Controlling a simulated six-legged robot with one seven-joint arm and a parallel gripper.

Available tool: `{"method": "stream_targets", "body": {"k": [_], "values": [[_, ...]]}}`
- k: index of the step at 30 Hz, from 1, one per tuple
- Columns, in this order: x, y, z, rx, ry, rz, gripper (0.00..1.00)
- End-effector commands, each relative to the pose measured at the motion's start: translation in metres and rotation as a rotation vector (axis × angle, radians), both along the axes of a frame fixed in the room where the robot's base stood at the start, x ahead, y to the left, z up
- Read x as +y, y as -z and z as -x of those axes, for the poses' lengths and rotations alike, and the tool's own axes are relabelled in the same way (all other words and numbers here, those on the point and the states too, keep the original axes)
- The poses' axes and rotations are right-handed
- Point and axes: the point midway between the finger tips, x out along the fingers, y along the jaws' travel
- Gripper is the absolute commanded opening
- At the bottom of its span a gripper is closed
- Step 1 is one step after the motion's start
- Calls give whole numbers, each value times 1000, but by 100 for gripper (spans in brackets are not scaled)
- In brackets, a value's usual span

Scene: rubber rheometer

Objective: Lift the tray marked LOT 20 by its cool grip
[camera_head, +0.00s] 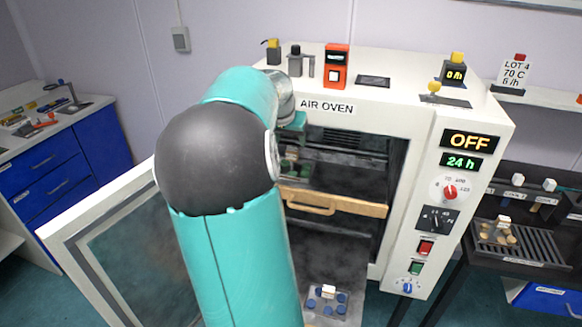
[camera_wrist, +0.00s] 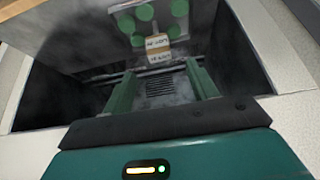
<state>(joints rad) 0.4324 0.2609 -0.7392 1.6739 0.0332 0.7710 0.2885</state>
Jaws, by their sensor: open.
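My gripper (camera_wrist: 160,78) is open and empty in the wrist view, its two green fingers apart inside the oven chamber. A tray with several green discs (camera_wrist: 146,13) lies beyond the fingertips. Its small block (camera_wrist: 158,48) with a white and orange label lines up with the gap between the fingers. The label begins with LOT, but its number is too blurred to read surely. In the head view, green discs (camera_head: 289,163) show inside the oven, beside my arm. My arm hides most of that tray and my gripper there.
The air oven (camera_head: 420,150) reads OFF and 24 h; its glass door (camera_head: 130,260) stands open at left. A wooden front with a handle (camera_head: 335,205) crosses the opening. Blue discs (camera_head: 328,300) lie low in front. A slatted rack (camera_head: 535,250) stands at right.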

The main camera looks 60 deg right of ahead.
Motion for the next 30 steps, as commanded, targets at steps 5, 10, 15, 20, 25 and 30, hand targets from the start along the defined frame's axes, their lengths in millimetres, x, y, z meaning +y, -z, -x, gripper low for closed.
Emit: {"method": "stream_targets", "body": {"k": [5,10,15,20,25,30], "values": [[-15,26,-3,2,1,-2,58],[-20,35,-5,0,-1,-1,58],[-30,54,-7,2,0,-3,58],[-41,74,-9,2,-1,-2,58],[-44,78,-10,-1,-2,-1,58],[-44,78,-11,-1,-2,-1,44]]}}
